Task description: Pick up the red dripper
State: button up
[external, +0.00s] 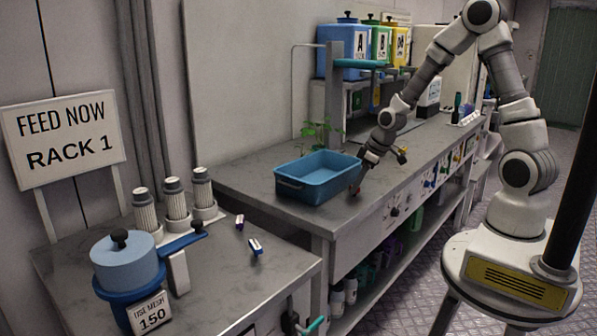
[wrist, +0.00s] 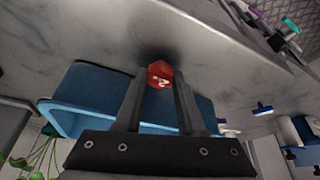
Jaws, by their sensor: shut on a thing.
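The red dripper (wrist: 159,74) shows in the wrist view as a small red, many-sided piece with a white mark. It sits between the fingertips of my gripper (wrist: 160,85), which is shut on it. In the external view my gripper (external: 358,178) points down at the right end of the blue tray (external: 318,190), close to the bench top. The dripper is too small and dark there to make out clearly. The blue tray also shows behind the fingers in the wrist view (wrist: 75,119).
A green seedling (external: 320,132) stands behind the tray. Blue, green and yellow lettered tanks (external: 348,47) sit on a shelf at the back. The near bench holds a blue lidded pot (external: 127,265), white ribbed cylinders (external: 176,198) and two small purple-and-white pieces (external: 255,247).

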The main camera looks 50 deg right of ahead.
grip_shut()
jog(key=shift+r, duration=0.45)
jog(key=r, duration=0.2)
jog(key=r+p, duration=0.1)
jog(key=shift+s+d+r, duration=0.15)
jog(key=shift+d+r, duration=0.2)
jog(key=shift+r, duration=0.05)
jog(key=s+d+r+p, duration=0.2)
jog(key=s+d+r, duration=0.3)
jog(key=d, duration=0.4)
jog(key=shift+v, duration=0.75)
